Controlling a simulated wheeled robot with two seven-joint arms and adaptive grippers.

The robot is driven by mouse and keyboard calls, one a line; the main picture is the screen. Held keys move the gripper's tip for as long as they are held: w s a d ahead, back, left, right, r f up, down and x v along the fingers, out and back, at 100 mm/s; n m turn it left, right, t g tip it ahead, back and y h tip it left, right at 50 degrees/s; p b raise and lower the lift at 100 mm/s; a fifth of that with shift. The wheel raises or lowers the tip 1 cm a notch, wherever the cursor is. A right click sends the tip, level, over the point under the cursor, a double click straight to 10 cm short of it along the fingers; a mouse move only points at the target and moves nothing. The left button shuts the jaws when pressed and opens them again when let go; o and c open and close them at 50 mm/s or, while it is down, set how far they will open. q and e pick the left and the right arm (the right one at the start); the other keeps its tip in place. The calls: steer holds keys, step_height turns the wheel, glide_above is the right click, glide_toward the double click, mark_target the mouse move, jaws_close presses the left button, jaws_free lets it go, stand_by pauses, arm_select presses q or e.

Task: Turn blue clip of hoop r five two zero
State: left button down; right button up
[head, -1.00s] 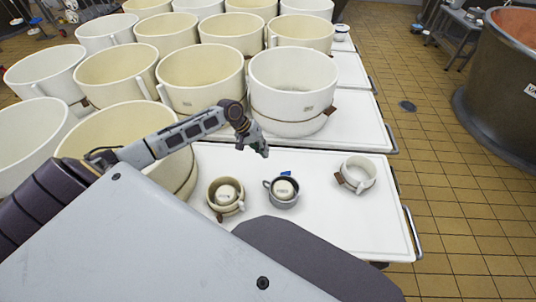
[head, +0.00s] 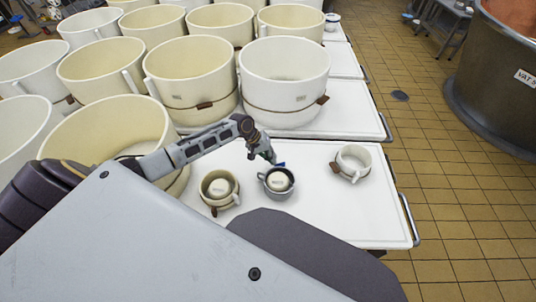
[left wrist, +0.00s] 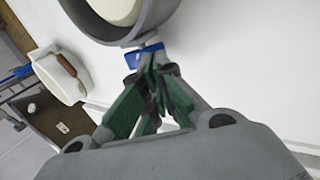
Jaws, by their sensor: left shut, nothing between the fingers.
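Three small hoops stand on the front white table. The middle one is a grey hoop (head: 278,192) with a pale block inside; the label on the block is too small to read. Its blue clip (head: 281,165) sticks out on the far side. The clip also shows in the left wrist view (left wrist: 144,54), just beyond my fingertips, under the grey hoop's wall (left wrist: 150,25). My left gripper (head: 273,160) is shut and empty, at the blue clip; I cannot tell whether it touches. Its green fingers show in the left wrist view (left wrist: 155,75). My right gripper is not in view.
A cream hoop (head: 219,188) with a brown clip stands left of the grey one, and a white hoop (head: 352,163) stands to the right. Large cream tubs crowd the tables behind. The table (head: 330,225) is bare at front right; a copper vat stands far right.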

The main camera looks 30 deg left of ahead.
arm_select(q)
steer(key=shift+w+d+f, duration=0.15)
steer(key=shift+d+f, duration=0.15)
steer(key=shift+f, duration=0.25)
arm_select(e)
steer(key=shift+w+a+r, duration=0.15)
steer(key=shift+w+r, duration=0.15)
arm_select(q)
steer(key=shift+f, duration=0.1)
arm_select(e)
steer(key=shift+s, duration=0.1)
arm_select(q)
steer(key=shift+b, duration=0.5)
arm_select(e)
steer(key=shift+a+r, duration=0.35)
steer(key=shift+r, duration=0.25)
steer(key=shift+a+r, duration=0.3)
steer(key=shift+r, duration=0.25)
arm_select(q)
steer(key=shift+w+h, duration=0.1)
steer(key=shift+h, duration=0.2)
